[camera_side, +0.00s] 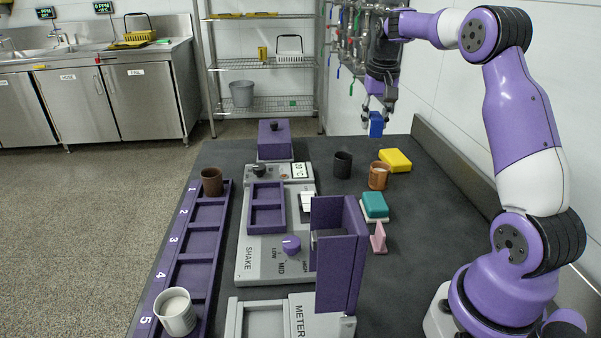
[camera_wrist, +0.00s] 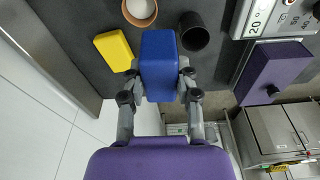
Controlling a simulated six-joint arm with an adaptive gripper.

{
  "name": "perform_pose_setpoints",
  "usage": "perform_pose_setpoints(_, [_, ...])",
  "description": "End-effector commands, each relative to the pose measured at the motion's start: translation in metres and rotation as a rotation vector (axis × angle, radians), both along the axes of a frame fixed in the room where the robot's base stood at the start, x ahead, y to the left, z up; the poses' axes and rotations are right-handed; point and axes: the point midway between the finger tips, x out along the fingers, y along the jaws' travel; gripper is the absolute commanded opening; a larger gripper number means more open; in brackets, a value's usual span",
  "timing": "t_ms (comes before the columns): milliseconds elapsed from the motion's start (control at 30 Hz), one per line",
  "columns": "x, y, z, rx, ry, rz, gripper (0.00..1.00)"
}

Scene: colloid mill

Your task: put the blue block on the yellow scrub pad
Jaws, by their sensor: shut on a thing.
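My gripper (camera_side: 377,103) is shut on the blue block (camera_side: 376,124) and holds it in the air above the far end of the dark bench. In the wrist view the blue block (camera_wrist: 158,62) sits between the two fingertips of my gripper (camera_wrist: 160,88). The yellow scrub pad (camera_side: 396,160) lies flat on the bench, below the block and a little to the right in the side view. The wrist view shows the yellow pad (camera_wrist: 114,50) left of the block, with its top clear. The block and the pad are apart.
A brown cup (camera_side: 378,177) with pale contents and a dark cup (camera_side: 343,164) stand near the pad. A teal-topped sponge (camera_side: 375,205) and a pink item (camera_side: 378,238) lie nearer the camera. A raised ledge (camera_side: 455,165) runs along the bench's right side.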

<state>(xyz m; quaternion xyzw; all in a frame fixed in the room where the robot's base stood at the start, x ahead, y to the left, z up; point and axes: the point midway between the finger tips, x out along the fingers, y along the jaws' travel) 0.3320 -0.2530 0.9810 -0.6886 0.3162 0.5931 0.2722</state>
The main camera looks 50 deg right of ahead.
Motion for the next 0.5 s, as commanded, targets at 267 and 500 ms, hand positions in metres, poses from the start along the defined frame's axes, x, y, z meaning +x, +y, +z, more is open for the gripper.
perform_pose_setpoints(267, [-0.009, -0.042, -0.023, 0.002, 0.002, 0.073, 0.0])
perform_pose_setpoints(500, [-0.029, -0.096, -0.058, 0.001, 0.001, 0.074, 0.0])
